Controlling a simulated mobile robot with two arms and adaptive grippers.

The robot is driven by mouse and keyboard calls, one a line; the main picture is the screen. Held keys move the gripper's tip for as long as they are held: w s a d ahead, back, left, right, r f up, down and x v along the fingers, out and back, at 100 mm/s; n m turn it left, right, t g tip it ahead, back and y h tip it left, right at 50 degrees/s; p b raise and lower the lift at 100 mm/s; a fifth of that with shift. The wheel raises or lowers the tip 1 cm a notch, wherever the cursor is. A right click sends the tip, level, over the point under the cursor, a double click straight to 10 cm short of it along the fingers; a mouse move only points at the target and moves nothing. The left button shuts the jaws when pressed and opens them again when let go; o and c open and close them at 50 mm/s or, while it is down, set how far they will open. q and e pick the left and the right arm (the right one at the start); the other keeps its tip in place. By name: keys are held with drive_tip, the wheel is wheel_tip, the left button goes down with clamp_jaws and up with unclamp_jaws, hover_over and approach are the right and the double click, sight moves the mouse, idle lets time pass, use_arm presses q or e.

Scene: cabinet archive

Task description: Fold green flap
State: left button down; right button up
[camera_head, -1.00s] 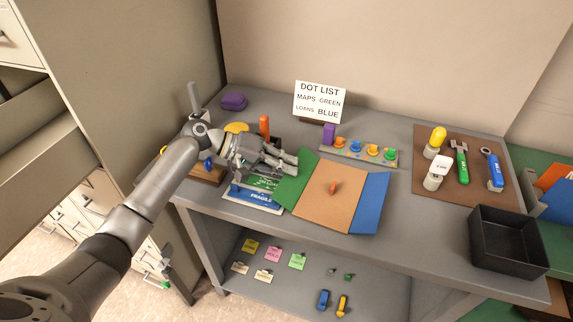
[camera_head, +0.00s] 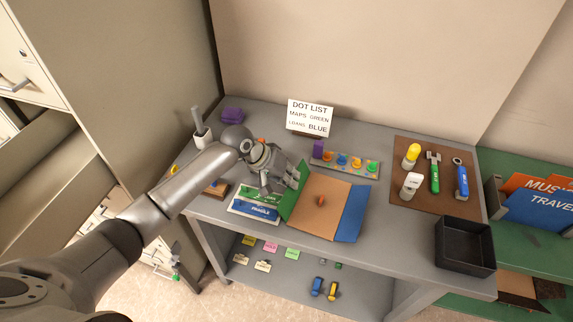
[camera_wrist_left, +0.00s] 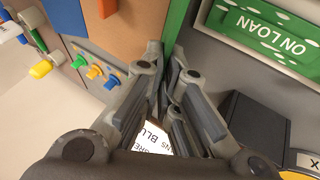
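An open folder lies on the grey table, with a tan middle panel (camera_head: 322,213), a blue flap (camera_head: 353,212) on its right and a green flap (camera_head: 297,194) on its left. The green flap stands tilted up. An orange piece (camera_head: 321,201) sits on the tan panel. My left gripper (camera_head: 279,186) is at the green flap's outer side. In the left wrist view, my left gripper's fingertips (camera_wrist_left: 166,52) are close together with the green flap (camera_wrist_left: 177,22) between them; the exact contact is partly hidden. My right gripper is not in view.
Green and blue label plates (camera_head: 254,207) lie left of the folder. A dot rack (camera_head: 345,164) and a list sign (camera_head: 310,117) stand behind it. A black tray (camera_head: 464,246) and a brown tool mat (camera_head: 435,178) are at the right. Cabinets flank the left.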

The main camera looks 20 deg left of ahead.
sight(300, 193)
use_arm(q)
drive_tip(key=d+y+p, duration=0.1)
drive_tip(key=p, duration=0.1)
drive_tip(key=r+y+p, duration=0.1)
drive_tip(key=p, duration=0.1)
drive_tip(key=shift+s+d+r+m+y+p, duration=0.1)
drive_tip(key=shift+d+r+m+y+p, duration=0.05)
drive_tip(key=shift+d+m+y+p, duration=0.2)
drive_tip(key=shift+d+y+p, duration=0.35)
drive_tip(key=shift+y+p, duration=0.1)
drive_tip(key=shift+p, duration=0.2)
drive_tip(key=shift+s+d+f+y+p, duration=0.1)
drive_tip(key=shift+d+f+y+p, duration=0.15)
drive_tip(key=shift+y+p, duration=0.3)
drive_tip(key=c, duration=2)
unclamp_jaws()
drive_tip(key=v, duration=1.2)
drive_tip(key=shift+s+f, duration=0.1)
